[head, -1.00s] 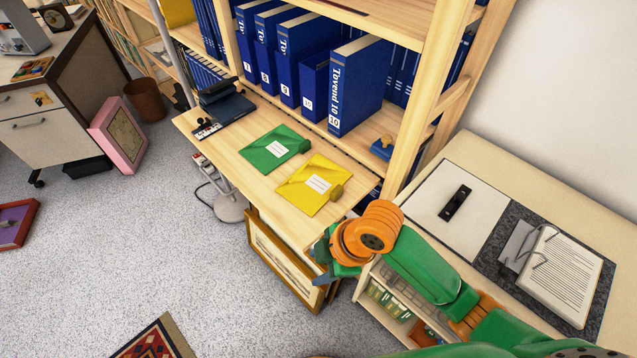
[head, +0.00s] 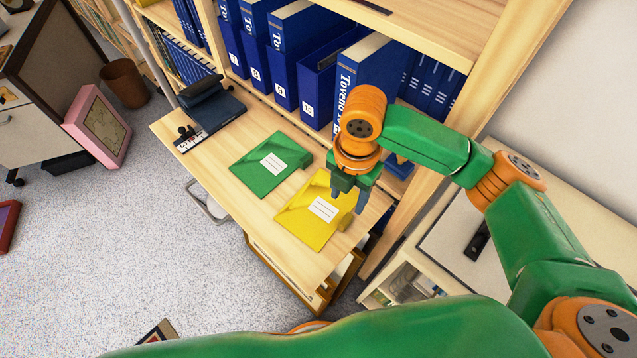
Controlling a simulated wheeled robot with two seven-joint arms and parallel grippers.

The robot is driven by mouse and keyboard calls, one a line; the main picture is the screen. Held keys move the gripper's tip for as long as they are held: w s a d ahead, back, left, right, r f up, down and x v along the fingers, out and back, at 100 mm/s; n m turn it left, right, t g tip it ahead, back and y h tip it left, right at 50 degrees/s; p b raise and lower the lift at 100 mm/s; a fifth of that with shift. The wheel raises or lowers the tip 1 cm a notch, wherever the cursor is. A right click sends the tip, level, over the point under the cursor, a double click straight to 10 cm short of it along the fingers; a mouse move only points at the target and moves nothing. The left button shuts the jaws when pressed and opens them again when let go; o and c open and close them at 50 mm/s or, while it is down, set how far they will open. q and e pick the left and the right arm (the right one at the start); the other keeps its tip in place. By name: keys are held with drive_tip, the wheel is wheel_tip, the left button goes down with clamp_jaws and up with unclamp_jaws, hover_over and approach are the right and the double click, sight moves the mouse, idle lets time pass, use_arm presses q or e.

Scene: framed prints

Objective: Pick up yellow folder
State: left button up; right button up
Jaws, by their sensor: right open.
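The yellow folder (head: 308,215) lies flat on the pull-out wooden shelf, with a white label and a small yellow-brown knob or block at its right edge. My right gripper (head: 348,198) is open and points down above the folder's right part, close to the knob. Its fingers hide a bit of the folder's upper right side. Whether the fingertips touch the folder, I cannot tell. My left gripper does not show.
A green folder (head: 270,163) lies just left of the yellow one. A dark blue stamp-like device (head: 212,108) stands at the shelf's left end. Blue binders (head: 292,62) line the bookcase behind. Framed pictures lean beneath the wooden shelf (head: 232,200).

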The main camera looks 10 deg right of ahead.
sight(346, 220)
drive_tip(key=f, duration=0.1)
drive_tip(key=s+f, duration=0.1)
drive_tip(key=f, duration=0.1)
drive_tip(key=s+f, duration=0.1)
drive_tip(key=f, duration=0.1)
drive_tip(key=shift+f, duration=0.2)
drive_tip(key=shift+w+f, duration=0.15)
drive_tip(key=shift+f, duration=0.15)
drive_tip(key=shift+w+f, duration=0.1)
drive_tip(key=shift+w, duration=0.05)
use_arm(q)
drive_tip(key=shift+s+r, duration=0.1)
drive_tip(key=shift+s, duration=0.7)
use_arm(e)
clamp_jaws()
